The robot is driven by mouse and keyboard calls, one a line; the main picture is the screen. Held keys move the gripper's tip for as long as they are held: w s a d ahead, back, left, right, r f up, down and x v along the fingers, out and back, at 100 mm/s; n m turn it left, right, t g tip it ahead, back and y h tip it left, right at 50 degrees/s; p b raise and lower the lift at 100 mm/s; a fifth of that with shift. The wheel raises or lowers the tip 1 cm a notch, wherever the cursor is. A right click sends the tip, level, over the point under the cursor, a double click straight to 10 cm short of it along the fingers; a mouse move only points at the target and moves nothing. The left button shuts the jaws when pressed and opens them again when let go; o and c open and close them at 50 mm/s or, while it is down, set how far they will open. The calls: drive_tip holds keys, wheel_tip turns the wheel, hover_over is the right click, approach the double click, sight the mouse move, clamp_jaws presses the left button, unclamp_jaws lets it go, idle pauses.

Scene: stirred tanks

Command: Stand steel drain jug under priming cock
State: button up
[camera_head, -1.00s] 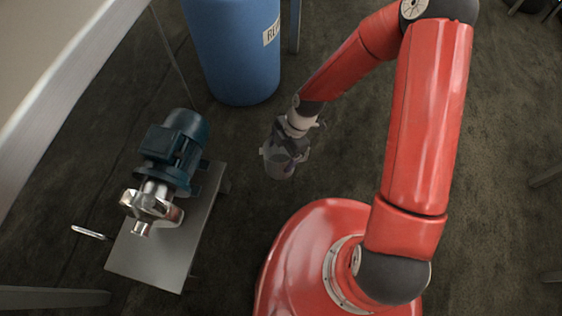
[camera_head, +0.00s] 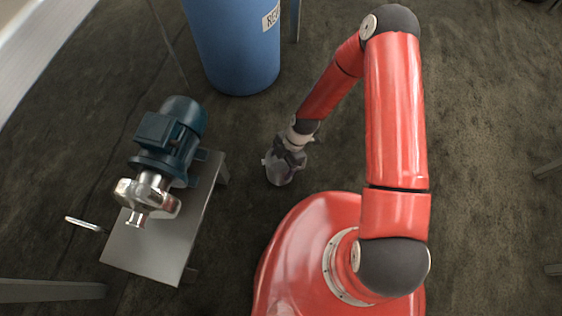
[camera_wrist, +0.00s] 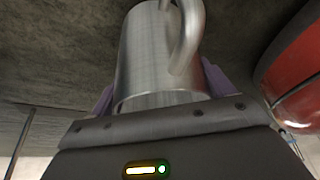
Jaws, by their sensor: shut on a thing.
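My gripper (camera_head: 287,156) is shut on the steel drain jug (camera_head: 281,173), which hangs over the dark floor to the right of the pump stand. In the wrist view the jug (camera_wrist: 150,62) is a brushed steel cylinder with a curved handle (camera_wrist: 188,38), held between the purple-grey fingers. A pump with a teal motor (camera_head: 168,138) and a shiny steel head (camera_head: 148,194) sits on a grey stand. A short steel spout (camera_head: 136,219) points down from the head. I cannot tell which fitting is the priming cock. The jug is clear of the pump and stand.
A blue barrel (camera_head: 238,50) stands behind. A thin steel bar (camera_head: 85,224) shows left of the stand. Open carpet lies right of my arm and between stand and barrel.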

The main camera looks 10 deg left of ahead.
drive_tip(key=o, duration=0.6)
drive_tip(key=shift+f, duration=0.1)
drive_tip(key=o, duration=0.4)
